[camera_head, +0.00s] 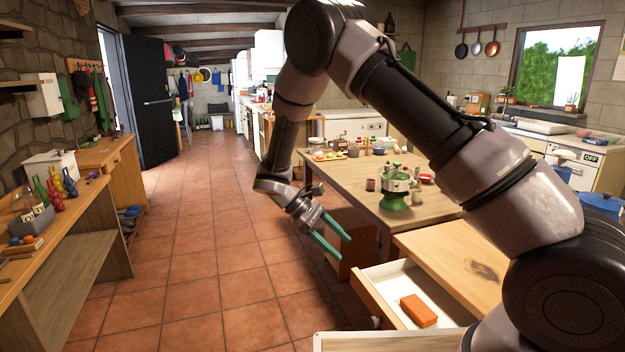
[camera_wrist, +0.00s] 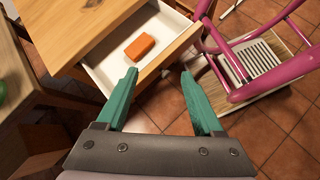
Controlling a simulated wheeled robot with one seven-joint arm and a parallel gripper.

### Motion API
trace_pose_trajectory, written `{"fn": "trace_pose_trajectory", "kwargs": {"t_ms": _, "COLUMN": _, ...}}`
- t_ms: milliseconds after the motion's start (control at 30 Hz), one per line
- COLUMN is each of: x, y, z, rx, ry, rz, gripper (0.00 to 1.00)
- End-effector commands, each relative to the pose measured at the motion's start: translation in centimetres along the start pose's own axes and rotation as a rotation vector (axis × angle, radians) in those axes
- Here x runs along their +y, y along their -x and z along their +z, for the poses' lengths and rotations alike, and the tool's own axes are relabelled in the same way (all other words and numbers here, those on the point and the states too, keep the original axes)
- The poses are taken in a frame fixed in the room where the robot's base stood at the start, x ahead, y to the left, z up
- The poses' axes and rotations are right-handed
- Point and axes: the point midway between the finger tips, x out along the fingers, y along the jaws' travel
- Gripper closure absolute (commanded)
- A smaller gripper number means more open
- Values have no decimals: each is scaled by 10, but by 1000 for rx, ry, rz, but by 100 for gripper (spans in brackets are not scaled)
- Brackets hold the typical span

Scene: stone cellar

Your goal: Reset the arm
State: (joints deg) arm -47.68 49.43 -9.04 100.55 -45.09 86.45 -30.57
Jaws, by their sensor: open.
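My gripper (camera_head: 333,240) is open, its two green fingers apart with nothing between them. It hangs in the air over the tiled floor, to the left of an open drawer and in front of the table. In the wrist view my gripper (camera_wrist: 160,98) points toward the open drawer (camera_wrist: 103,78). My arm reaches in from the right side of the head view and bends down to the gripper.
The open white drawer (camera_head: 377,290) holds an orange block (camera_head: 418,311). The floor at left is clear up to the workbench (camera_head: 75,235).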

Motion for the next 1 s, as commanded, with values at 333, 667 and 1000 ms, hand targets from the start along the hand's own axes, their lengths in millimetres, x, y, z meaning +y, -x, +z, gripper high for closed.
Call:
{"fn": "trace_pose_trajectory", "kwargs": {"t_ms": 333, "x": 55, "y": 51, "z": 128, "rx": 334, "ry": -354, "rz": -295, "gripper": 31}}
{"fn": "trace_pose_trajectory", "kwargs": {"t_ms": 667, "x": 72, "y": 71, "z": 250, "rx": 637, "ry": -715, "rz": -510, "gripper": 31}}
{"fn": "trace_pose_trajectory", "kwargs": {"t_ms": 1000, "x": 55, "y": 74, "z": 356, "rx": 950, "ry": -1105, "rz": -665, "gripper": 31}}
